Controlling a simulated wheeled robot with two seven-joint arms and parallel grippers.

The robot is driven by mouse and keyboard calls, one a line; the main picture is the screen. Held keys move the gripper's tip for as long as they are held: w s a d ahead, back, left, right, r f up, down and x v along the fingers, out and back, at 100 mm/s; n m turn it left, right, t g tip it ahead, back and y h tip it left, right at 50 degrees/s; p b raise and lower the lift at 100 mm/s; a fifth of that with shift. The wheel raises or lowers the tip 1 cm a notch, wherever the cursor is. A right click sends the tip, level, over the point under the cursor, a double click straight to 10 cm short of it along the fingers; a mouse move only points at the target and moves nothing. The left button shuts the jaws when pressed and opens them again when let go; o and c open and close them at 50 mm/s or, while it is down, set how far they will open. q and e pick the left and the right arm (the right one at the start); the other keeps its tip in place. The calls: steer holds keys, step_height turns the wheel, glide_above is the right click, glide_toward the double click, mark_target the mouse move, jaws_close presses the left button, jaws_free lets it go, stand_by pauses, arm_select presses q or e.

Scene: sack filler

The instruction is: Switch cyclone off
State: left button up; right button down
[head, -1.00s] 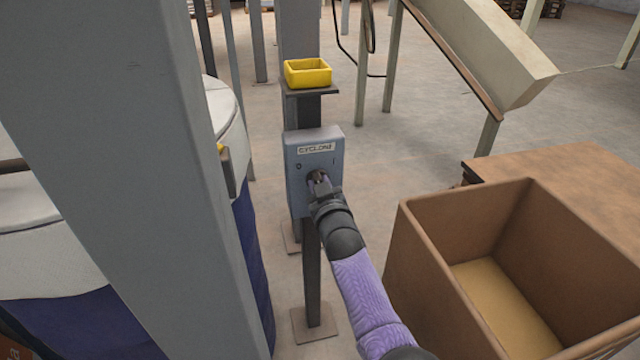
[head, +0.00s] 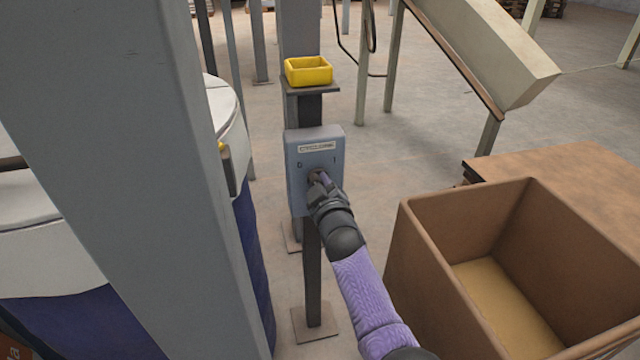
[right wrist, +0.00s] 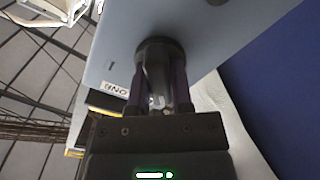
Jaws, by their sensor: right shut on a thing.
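The cyclone switch box (head: 314,147) is a blue-grey box on a dark post, with a "CYCLONE" label (head: 317,147) and 0 and 1 marks at left and right below it. My right gripper (head: 318,178) is at the front of the box, shut on the switch knob. In the right wrist view the dark round knob (right wrist: 160,55) sits between the two fingers, against the box face (right wrist: 215,30). The gripper mostly hides the knob in the head view, so which mark it points to cannot be told. My left gripper is not in view.
A large grey column (head: 110,150) stands close at the left. A yellow tray (head: 308,72) sits on a shelf above the box. An open brown carton (head: 420,260) and a brown table (head: 570,170) stand at the right.

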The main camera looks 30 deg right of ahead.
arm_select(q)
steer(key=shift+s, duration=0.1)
arm_select(e)
steer(key=c, duration=0.7)
jaws_free()
steer(key=shift+o, duration=0.9)
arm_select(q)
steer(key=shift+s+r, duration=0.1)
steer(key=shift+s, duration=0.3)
arm_select(e)
steer(key=shift+s+a+r+p, duration=0.1)
steer(key=shift+s+p, duration=0.25)
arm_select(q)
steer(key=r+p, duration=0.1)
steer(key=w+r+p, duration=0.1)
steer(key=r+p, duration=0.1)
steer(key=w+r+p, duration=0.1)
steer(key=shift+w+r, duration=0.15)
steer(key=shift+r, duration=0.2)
arm_select(e)
steer(key=v, duration=0.9)
